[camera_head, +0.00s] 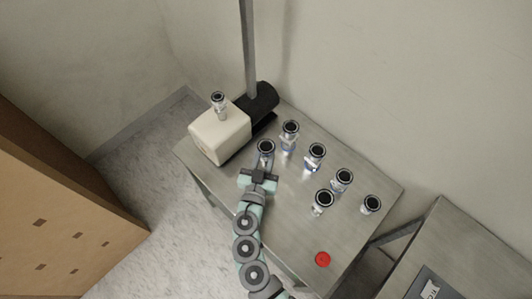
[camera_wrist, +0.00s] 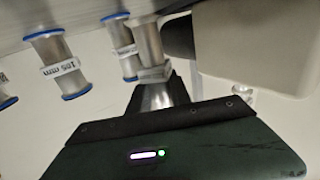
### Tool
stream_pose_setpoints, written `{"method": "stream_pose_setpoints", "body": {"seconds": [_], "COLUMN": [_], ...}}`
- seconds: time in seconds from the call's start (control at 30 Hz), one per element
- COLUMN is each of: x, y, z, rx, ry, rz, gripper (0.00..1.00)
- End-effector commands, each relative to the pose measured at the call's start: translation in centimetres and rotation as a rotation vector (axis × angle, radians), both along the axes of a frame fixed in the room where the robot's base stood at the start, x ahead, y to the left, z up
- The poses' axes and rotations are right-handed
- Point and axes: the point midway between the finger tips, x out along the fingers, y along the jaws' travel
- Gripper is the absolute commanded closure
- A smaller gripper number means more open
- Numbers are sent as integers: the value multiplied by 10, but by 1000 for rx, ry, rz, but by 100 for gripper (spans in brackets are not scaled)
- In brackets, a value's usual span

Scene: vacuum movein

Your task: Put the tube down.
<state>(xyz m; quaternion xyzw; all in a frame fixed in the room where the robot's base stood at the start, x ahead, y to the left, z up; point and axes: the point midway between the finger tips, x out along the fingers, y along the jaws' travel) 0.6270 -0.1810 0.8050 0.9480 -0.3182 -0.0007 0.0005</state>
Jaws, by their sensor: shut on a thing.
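My gripper (camera_head: 262,166) is at the left part of the grey metal table (camera_head: 285,225), shut on a metal tube (camera_head: 266,149) with a dark round top. In the wrist view the held tube (camera_wrist: 148,42) rises from the jaws (camera_wrist: 158,85), with a white label band just above them. The tube looks about upright. I cannot tell whether its base touches the table. Similar tubes stand close by on the right, the nearest being a blue-marked tube (camera_head: 289,137). More labelled tubes show in the wrist view, one at the left (camera_wrist: 58,62).
A cream box unit (camera_head: 219,136) with a tube fitting (camera_head: 219,107) on top stands left of my gripper, with a black cylinder (camera_head: 263,98) and a post (camera_head: 249,50) behind. Several tubes stand right. A red disc (camera_head: 322,259) lies near the front; the table's front middle is clear.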

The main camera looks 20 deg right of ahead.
Motion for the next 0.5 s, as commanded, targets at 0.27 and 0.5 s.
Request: {"method": "stream_pose_setpoints", "body": {"seconds": [0.27,0.5], "x": [1,0], "y": [0,0], "z": [-6,-11], "rx": [0,0], "ry": [-2,-2], "rz": [1,1], "gripper": [100,100]}}
